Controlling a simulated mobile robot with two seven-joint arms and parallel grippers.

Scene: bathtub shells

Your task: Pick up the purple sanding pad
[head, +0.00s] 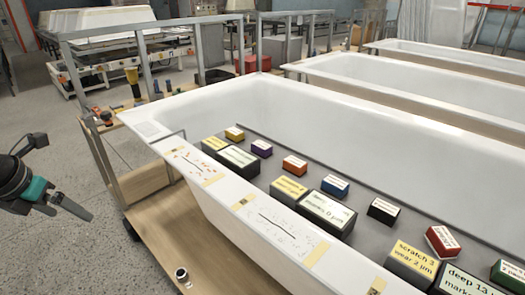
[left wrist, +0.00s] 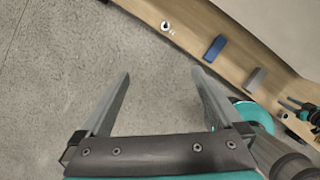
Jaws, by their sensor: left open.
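A small purple block (head: 262,148) with a pale labelled top sits on the grey board inside the nearest bathtub in the head view. It stands among several other coloured blocks, behind a yellow one and a dark one. I cannot tell its texture at this size. My left gripper (head: 68,208) is at the left edge of the head view, out over the floor, well apart from the tub and the purple block. In the left wrist view its two fingers (left wrist: 160,86) are spread with nothing between them.
The nearest bathtub's white rim (head: 232,208) carries taped, marked patches. It rests on a wooden cart (head: 190,225) with a small cylinder (head: 182,275). The left wrist view shows a blue block (left wrist: 214,48) and a grey block (left wrist: 254,79) on wood. Concrete floor (left wrist: 55,75) is open at left.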

